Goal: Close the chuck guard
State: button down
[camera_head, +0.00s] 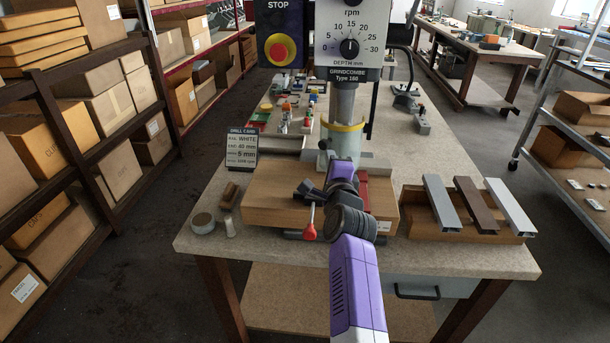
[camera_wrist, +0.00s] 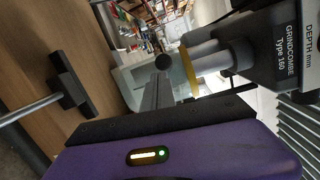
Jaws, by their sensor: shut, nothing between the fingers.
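The chuck guard (camera_head: 343,142) is a clear, pale sleeve below a yellow ring on the drill press column. In the wrist view the guard (camera_wrist: 182,80) shows as a see-through panel beside the yellow ring, with a dark round knob (camera_wrist: 162,62) near its edge. My gripper (camera_wrist: 157,88) is shut and empty, its grey fingers pointing towards the knob and guard. The fingertips appear close to the guard; I cannot tell whether they touch it. In the head view my purple wrist hides much of the gripper and the guard's lower part.
The drill head (camera_head: 348,35) hangs above. A wooden board (camera_head: 270,208) and a red-knobbed lever (camera_head: 310,218) lie below my wrist. Metal profiles (camera_head: 436,205) rest on a wooden box at right. A drill card (camera_head: 242,148) and tape roll (camera_head: 202,222) stand at left.

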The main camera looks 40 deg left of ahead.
jog(key=s+a+p, duration=0.1)
jog(key=s+a, duration=0.2)
jog(key=s, duration=0.6)
jog(key=shift+r, duration=0.15)
